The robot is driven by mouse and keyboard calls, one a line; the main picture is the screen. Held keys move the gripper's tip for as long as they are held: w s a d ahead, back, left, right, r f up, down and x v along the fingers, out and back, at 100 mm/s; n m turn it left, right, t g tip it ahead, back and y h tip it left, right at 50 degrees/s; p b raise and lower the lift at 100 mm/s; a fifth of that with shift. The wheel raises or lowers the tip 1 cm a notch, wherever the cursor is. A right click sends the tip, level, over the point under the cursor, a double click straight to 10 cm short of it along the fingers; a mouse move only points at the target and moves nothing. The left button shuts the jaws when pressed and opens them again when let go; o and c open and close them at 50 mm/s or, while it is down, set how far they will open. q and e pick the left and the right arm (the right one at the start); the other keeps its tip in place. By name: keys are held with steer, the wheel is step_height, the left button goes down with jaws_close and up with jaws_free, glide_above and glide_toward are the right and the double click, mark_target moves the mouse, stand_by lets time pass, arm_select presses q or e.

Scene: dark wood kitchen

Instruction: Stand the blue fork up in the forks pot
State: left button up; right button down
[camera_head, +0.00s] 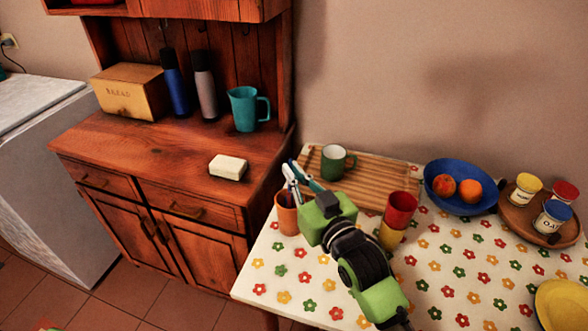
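A terracotta pot (287,218) stands at the table's left edge, with several utensils upright in it. Their light and blue-teal handles (291,178) rise above its rim. I cannot tell which of them, if any, is the blue fork. My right gripper (322,205) is beside the pot, on its right, with the arm coming in from the lower right. Its green and black housing hides the fingers, so I cannot see whether they are open or hold anything. My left gripper is not in view.
A blue fruit bowl (484,205) and a round tray with tubs (512,222) stand right. The table's front middle is clear.

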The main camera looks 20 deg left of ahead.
steer(key=shift+f, duration=0.35)
steer(key=c, duration=2.2)
jaws_free()
steer(key=shift+o, duration=0.2)
steer(key=v, duration=1.2)
